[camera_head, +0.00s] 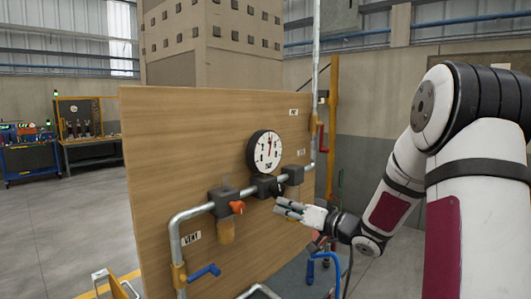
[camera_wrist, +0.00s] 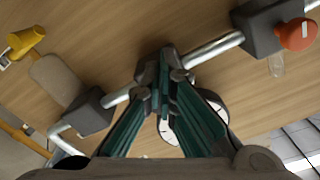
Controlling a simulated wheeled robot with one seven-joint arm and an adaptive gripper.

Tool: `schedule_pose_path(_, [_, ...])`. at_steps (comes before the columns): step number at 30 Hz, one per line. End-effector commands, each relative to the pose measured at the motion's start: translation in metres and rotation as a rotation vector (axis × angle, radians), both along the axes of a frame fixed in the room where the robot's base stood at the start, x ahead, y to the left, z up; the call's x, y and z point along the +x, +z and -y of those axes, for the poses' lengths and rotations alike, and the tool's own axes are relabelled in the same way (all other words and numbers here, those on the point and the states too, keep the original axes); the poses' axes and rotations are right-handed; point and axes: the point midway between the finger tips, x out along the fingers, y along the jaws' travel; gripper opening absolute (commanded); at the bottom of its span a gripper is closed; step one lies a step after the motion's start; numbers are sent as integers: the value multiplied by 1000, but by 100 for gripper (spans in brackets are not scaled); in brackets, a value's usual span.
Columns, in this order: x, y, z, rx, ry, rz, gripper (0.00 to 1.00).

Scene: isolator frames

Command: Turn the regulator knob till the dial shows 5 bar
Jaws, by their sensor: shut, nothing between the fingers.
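A round white dial with a black rim (camera_head: 265,151) stands above the pipe on a wooden board. Its needle points roughly upward; the figures are too small to read. In the wrist view the dial (camera_wrist: 170,132) is partly hidden behind my fingers. A dark block (camera_head: 262,184) sits on the pipe below the dial, with a small dark knob (camera_head: 277,189) on its front, seemingly the regulator knob. My gripper (camera_head: 279,206) is just below and in front of this knob; contact cannot be told. In the wrist view my gripper (camera_wrist: 165,62) is shut and empty, its tips covering the pipe.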

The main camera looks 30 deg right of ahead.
Motion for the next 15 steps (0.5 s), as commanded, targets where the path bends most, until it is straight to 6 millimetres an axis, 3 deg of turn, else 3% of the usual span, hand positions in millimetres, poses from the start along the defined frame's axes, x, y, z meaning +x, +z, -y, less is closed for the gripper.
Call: schedule_pose_path(15, [8,2,-5,1,5,5,0])
